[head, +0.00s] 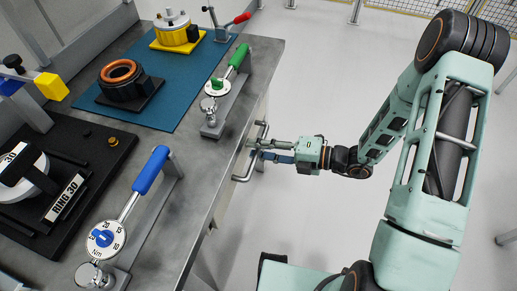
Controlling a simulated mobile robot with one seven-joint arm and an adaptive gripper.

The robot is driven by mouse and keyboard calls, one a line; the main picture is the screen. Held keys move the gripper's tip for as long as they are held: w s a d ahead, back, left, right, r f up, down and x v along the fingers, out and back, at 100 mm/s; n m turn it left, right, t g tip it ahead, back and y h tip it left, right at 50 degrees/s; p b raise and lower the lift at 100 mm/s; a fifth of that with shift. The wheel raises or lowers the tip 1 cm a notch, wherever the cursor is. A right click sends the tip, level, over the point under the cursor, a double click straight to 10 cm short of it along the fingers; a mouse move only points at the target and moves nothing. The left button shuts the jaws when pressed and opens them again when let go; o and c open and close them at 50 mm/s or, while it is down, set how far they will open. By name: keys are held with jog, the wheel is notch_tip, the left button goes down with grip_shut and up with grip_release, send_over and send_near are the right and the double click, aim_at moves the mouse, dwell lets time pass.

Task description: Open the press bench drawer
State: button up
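The grey press bench (215,171) fills the left half of the head view. A metal bar handle (241,178) stands out from its right-hand front side, below the top edge. The drawer front is seen at a very steep angle, so I cannot tell whether the drawer stands out at all. My gripper (257,148) reaches in from the right, level with the middle of the handle. Its fingertips overlap the bar in the picture. I cannot tell whether they are closed around it or only beside it.
On the bench are a blue-handled torque wrench (150,170), a green-handled one (238,60), a blue mat (160,107) with a dark ring-shaped part (122,82) and a yellow-based part (178,35). The pale floor (320,80) right of the bench is clear.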

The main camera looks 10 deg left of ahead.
grip_shut()
dwell(0.4)
jog(key=f+p+v, duration=0.1)
jog(key=f+v, duration=0.1)
jog(key=v, duration=1.1)
jog(key=d+f+p+v, duration=0.1)
jog(key=f+p+v, duration=0.1)
jog(key=v, duration=1.1)
jog(key=shift+s+f, duration=0.25)
jog(key=shift+f, duration=0.4)
grip_release()
